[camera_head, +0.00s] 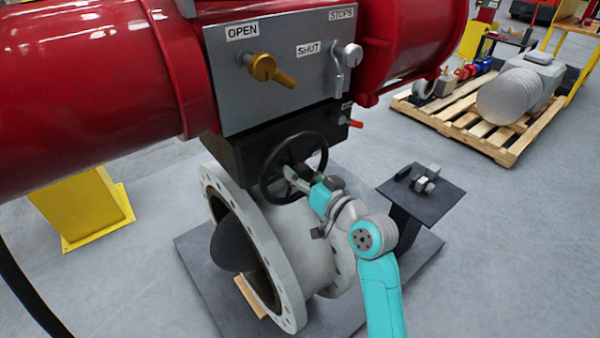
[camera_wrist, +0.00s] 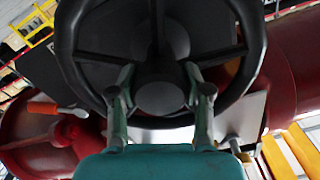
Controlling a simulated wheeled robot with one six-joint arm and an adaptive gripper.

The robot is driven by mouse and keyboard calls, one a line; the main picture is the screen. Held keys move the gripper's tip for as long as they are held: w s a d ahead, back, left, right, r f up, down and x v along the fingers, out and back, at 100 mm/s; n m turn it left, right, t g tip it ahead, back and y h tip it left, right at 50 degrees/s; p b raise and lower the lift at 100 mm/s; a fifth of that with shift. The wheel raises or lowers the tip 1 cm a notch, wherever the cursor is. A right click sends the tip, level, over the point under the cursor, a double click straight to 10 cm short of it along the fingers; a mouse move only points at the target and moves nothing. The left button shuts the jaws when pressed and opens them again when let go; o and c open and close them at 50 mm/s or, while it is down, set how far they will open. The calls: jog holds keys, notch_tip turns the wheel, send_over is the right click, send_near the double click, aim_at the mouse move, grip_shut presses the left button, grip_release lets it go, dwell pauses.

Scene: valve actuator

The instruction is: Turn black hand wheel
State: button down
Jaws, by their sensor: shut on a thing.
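The black hand wheel (camera_head: 265,182) is mounted upright on the dark block below the grey control panel. In the head view my gripper (camera_head: 292,174) reaches in from the right to the middle of the wheel. In the wrist view the wheel (camera_wrist: 66,45) fills the upper part, with its rim, spokes and round hub showing. My gripper (camera_wrist: 159,78) has one finger on each side of the hub, inside the rim, and is shut on the wheel's centre. The exact contact spots of the fingertips are hard to see.
The large grey valve flange (camera_head: 284,270) stands below. A small black stand (camera_head: 443,192) is right of my arm.

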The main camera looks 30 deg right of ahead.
jog(key=shift+c, duration=2.4)
grip_release()
jog(key=shift+s, duration=0.15)
jog(key=s+d, duration=0.2)
jog(key=s, duration=0.9)
jog(key=shift+s, duration=0.3)
jog(key=shift+d, duration=0.1)
